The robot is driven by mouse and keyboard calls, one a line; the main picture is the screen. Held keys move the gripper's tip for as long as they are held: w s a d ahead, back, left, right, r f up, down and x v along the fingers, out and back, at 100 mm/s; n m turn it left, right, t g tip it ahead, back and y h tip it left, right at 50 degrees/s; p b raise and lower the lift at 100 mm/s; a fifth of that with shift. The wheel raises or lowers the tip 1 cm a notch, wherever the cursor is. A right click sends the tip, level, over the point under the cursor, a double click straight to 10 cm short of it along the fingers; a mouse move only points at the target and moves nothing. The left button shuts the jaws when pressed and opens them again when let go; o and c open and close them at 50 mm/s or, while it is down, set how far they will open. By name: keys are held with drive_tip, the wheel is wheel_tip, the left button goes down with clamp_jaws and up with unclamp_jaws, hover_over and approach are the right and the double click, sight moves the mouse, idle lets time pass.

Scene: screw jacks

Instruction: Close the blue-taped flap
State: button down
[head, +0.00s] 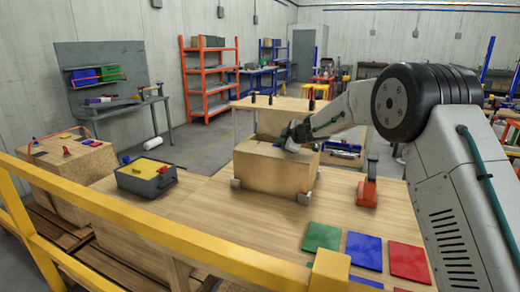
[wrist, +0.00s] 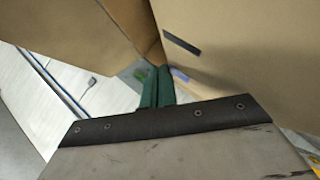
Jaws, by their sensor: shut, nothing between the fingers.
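A cardboard box (head: 265,175) stands on the wooden table, between small grey corner blocks. A brown cardboard panel (head: 272,122) rises at its back edge. My gripper (head: 291,138) is above the right part of the box top, close to this panel. In the wrist view my green fingers (wrist: 155,88) are together with nothing between them. A large cardboard panel (wrist: 245,50) with a dark tape strip (wrist: 181,43) fills the right. A small bluish-purple patch (wrist: 180,76) shows beside the fingers; I cannot tell whether it is the blue tape. Contact is unclear.
A red clamp-like tool (head: 368,188) stands right of the box. A grey case with a yellow top (head: 147,177) is on the left. Green (head: 322,237), blue (head: 364,247) and red (head: 408,259) plates lie at the front right. A yellow rail (head: 150,232) crosses the foreground.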

drive_tip(key=shift+f, duration=0.1)
idle(0.7)
drive_tip(key=shift+r, duration=0.85)
